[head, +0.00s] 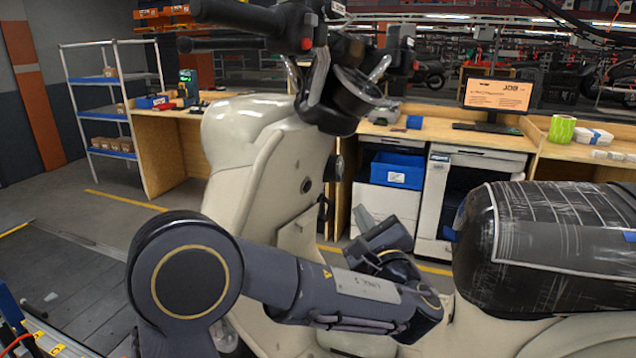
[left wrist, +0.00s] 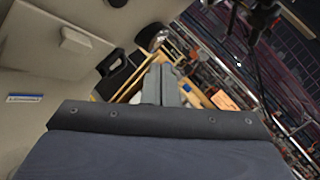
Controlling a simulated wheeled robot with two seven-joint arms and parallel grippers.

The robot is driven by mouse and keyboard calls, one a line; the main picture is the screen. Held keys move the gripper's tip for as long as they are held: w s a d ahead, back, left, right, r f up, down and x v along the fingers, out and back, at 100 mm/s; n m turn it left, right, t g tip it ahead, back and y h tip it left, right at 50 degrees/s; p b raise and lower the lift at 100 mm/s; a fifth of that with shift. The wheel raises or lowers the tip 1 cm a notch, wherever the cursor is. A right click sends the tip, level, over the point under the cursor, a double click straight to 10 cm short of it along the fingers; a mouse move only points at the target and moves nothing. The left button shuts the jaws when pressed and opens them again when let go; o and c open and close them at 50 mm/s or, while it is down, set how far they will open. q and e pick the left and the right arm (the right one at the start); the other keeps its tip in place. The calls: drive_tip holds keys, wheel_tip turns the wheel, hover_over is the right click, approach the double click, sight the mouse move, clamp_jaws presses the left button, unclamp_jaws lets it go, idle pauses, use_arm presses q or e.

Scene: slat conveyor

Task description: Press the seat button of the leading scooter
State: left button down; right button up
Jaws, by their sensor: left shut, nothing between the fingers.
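A cream scooter (head: 250,150) fills the middle of the head view, with its handlebar at the top. I cannot make out a seat button. My left arm crosses in front of the scooter's body. My left gripper (head: 372,232) is shut and empty in the gap between the front shield and the seat, apart from the seat. Its closed fingers also show in the left wrist view (left wrist: 162,84), beside cream bodywork (left wrist: 60,60). My right gripper is not in view.
Behind the scooter stand a wooden workbench (head: 450,130), a monitor (head: 497,95), a blue bin (head: 397,170) and white cabinets. A shelf rack (head: 105,110) is at the far left. The handlebar (head: 270,18) overhangs the area above my gripper. Open floor shows at the left.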

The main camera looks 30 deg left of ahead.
sight(306, 186)
use_arm(q)
drive_tip(key=shift+r, duration=0.1)
idle(0.3)
drive_tip(key=a+r+p, duration=0.1)
drive_tip(key=a+p, duration=0.1)
drive_tip(key=a, duration=0.6)
drive_tip(key=shift+s+a+r, duration=0.25)
drive_tip(key=shift+r, duration=0.1)
drive_tip(key=shift+a, duration=0.1)
idle(1.7)
drive_tip(key=shift+a+r, duration=0.1)
drive_tip(key=shift+a, duration=0.25)
